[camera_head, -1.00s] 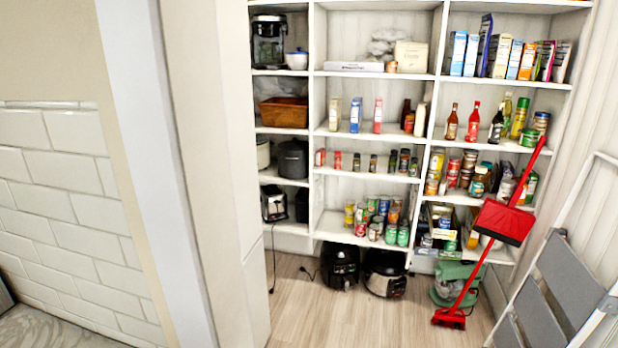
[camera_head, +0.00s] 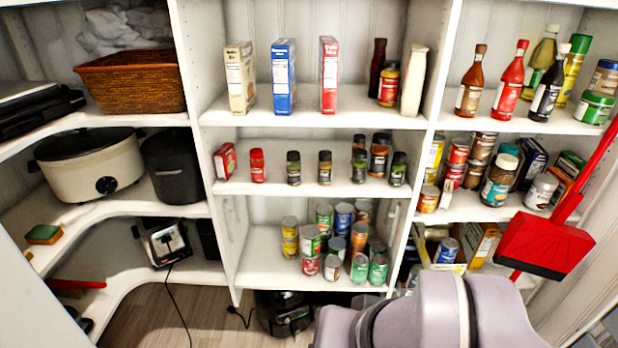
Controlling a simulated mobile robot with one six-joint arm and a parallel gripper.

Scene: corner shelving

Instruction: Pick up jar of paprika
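A row of small spice jars stands on the middle shelf (camera_head: 270,188) of the central bay. One jar with a red cap and red body (camera_head: 258,166) stands near the left end and looks like the paprika, but its label is too small to read. To its right are dark-capped jars (camera_head: 293,168) and (camera_head: 325,167), with several more farther right. A red box (camera_head: 225,161) stands to its left. My arm's grey links show at the bottom right, below the spice shelf and apart from the jars. My gripper is not in view.
Boxes and bottles stand on the shelf above (camera_head: 310,112). Cans (camera_head: 310,241) stand below. A red dustpan (camera_head: 545,245) leans in front of the right bay. Clear shelf front lies before the red jar.

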